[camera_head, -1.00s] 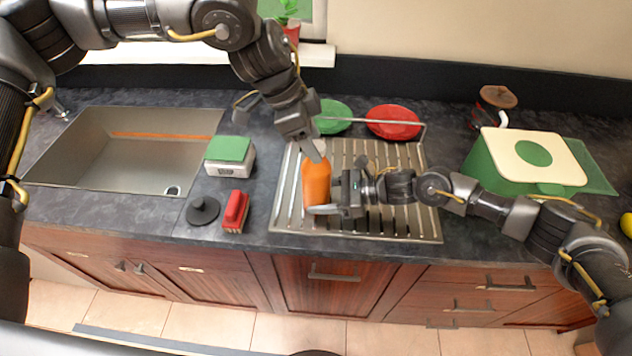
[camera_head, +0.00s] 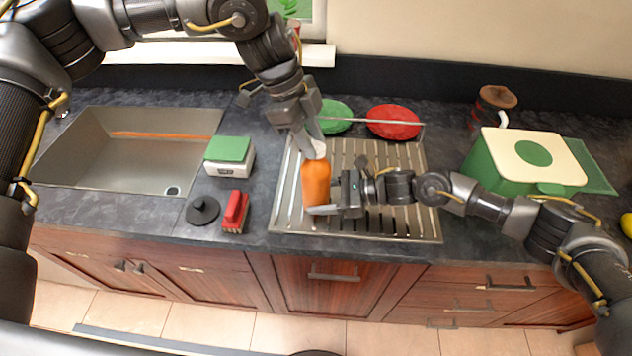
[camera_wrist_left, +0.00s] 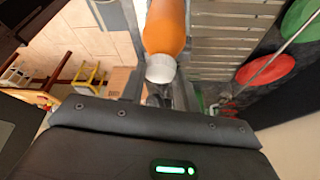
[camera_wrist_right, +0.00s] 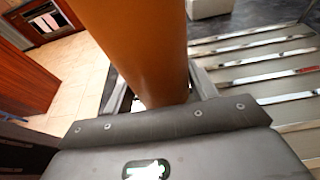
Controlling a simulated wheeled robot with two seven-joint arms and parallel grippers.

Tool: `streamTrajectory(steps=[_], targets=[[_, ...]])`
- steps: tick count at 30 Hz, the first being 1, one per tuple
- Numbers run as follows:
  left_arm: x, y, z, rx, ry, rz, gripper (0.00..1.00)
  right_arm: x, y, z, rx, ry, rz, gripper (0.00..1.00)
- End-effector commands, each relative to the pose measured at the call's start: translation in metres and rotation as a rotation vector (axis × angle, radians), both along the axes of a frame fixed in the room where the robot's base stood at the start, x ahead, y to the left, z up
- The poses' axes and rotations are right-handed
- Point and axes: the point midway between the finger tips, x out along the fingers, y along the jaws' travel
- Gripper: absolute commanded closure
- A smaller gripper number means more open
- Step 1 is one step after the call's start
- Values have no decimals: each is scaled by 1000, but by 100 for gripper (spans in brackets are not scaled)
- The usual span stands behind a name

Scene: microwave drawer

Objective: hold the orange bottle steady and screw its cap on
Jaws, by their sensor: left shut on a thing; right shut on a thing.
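The orange bottle (camera_head: 316,182) stands upright over the left part of the metal draining rack. My right gripper (camera_head: 322,209) is shut on its lower body from the right; the bottle's side fills the middle of the right wrist view (camera_wrist_right: 145,45). My left gripper (camera_head: 314,143) comes down from above and is shut on the white cap (camera_head: 318,149) at the bottle's top. In the left wrist view the cap (camera_wrist_left: 160,68) sits between the fingers, in line with the bottle's neck end. I cannot tell whether its thread is engaged.
The metal draining rack (camera_head: 400,222) lies under the bottle. A green bin (camera_head: 485,165) is right.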

Motion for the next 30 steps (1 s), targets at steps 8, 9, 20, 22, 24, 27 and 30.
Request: streamTrajectory(steps=[8, 9, 20, 22, 24, 27, 30], targets=[[-2, -2, -1, 2, 8, -267, 96, 4, -2, 0, -2, 1, -11, 83], [-2, -1, -1, 2, 9, -306, 96, 4, -2, 0, -2, 1, -11, 83], [-3, -1, -1, 4, 11, -453, 96, 5, -3, 0, -2, 1, -15, 83], [-3, -1, -1, 6, 12, -528, 96, 5, -3, 0, -2, 1, -15, 83], [-3, -1, -1, 5, 11, -613, 96, 5, -3, 0, -2, 1, -15, 83], [-2, 0, -1, 6, 12, -716, 96, 5, -3, 0, -2, 1, -15, 83], [-3, 0, -1, 4, 11, -779, 96, 6, -3, 0, -3, 0, -16, 83]])
